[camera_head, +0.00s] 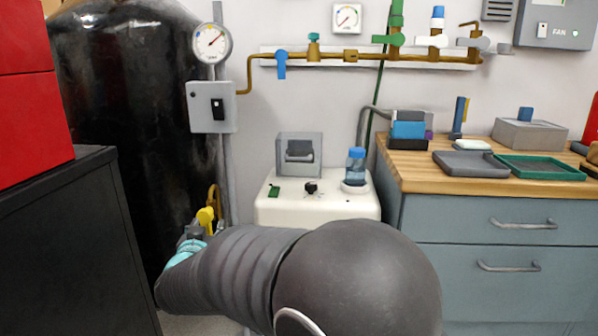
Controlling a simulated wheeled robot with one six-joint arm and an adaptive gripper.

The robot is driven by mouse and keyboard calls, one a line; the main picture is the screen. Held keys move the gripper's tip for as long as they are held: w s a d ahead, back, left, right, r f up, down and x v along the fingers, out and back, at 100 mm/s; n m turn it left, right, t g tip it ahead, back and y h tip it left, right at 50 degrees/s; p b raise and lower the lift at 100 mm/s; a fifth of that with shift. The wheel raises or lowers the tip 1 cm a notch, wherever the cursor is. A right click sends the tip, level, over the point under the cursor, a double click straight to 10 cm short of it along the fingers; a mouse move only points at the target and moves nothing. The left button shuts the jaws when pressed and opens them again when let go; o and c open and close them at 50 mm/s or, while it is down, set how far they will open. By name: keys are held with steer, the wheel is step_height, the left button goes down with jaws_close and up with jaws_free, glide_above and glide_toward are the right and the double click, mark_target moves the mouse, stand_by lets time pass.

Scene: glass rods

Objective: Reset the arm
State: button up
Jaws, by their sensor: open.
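My dark grey arm (355,275) fills the bottom middle of the view, with a round joint and a ribbed section (235,268) reaching left. A teal part (182,254) shows at the arm's far left end, close to the black tank. I cannot make out my gripper or its fingers; the arm seems to hide them. No glass rods can be made out.
A white machine (330,208) with a blue-capped bottle (355,167) stands behind the arm. A wooden counter (440,181) with trays is right. A black tank (125,130) with a yellow valve (205,217) and a dark cabinet (65,250) are left.

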steer(key=s+d+r+n+g+y+p, duration=0.1)
steer(key=s+d+r+g+y, duration=0.2)
steer(key=d, duration=0.6)
steer(key=s+d+r+n+g+y+p, duration=0.15)
steer(key=s+d+r, duration=0.25)
steer(key=d, duration=0.4)
steer(key=s+d+f+m+g+h, duration=0.1)
steer(key=s+d+f+g+h, duration=0.2)
steer(key=s+d, duration=0.8)
steer(key=s+d+f+m+g+h+p, duration=0.1)
steer(key=s+d+f+g+h, duration=0.2)
steer(key=s+d, duration=0.8)
steer(key=s+f+g, duration=0.1)
steer(key=s, duration=0.1)
steer(key=shift+s+f+m, duration=0.2)
steer(key=shift+s+m, duration=0.15)
